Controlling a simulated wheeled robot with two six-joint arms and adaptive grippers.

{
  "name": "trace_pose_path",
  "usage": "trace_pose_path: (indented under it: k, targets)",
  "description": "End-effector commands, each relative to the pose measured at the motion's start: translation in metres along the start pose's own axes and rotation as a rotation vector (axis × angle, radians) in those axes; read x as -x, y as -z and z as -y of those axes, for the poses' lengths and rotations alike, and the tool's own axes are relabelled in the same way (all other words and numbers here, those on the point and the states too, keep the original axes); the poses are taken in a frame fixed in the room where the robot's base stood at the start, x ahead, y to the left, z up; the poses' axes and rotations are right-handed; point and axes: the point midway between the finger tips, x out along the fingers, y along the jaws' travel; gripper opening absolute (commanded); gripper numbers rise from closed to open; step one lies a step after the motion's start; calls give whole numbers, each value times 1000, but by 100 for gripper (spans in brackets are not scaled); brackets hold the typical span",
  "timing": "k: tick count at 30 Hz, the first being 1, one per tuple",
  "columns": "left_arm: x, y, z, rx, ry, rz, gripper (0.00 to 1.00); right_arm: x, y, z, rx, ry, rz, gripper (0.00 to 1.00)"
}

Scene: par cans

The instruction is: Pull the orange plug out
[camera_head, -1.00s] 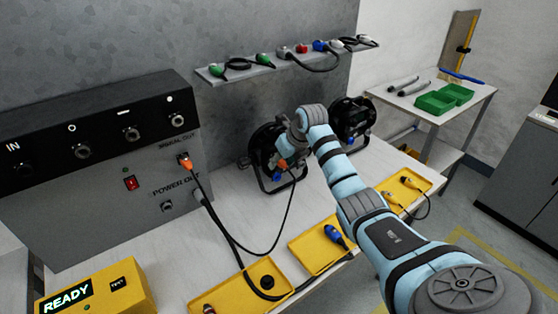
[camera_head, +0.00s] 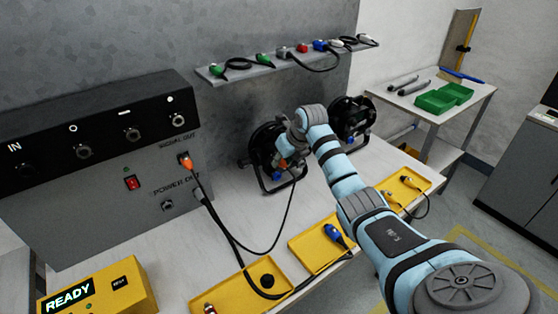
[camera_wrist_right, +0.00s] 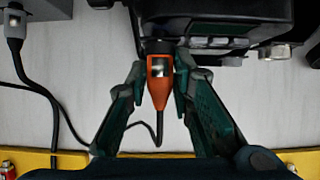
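An orange plug (camera_wrist_right: 160,82) sits at the underside of a dark socket housing (camera_wrist_right: 205,15) in the right wrist view, its narrow end towards me with a black cable running off it. In the head view my right arm hides most of this gripper. My left gripper is not in view.
Yellow trays (camera_head: 225,290) line the front edge. A shelf (camera_head: 235,77) with connectors is above.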

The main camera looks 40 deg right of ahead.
Motion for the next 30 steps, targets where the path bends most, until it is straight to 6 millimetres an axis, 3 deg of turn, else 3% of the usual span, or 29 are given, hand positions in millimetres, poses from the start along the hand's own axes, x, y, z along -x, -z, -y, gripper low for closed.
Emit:
trace_pose_path:
  k: [3, 17, 30]
  targets:
    - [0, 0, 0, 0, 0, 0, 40, 0, 0, 0, 0, 0, 0, 0]
    - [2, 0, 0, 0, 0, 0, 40, 1, 1, 0, 0, 1, 0, 0]
    - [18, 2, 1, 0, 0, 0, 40, 11, 16, 1, -1, 2, 0, 0]
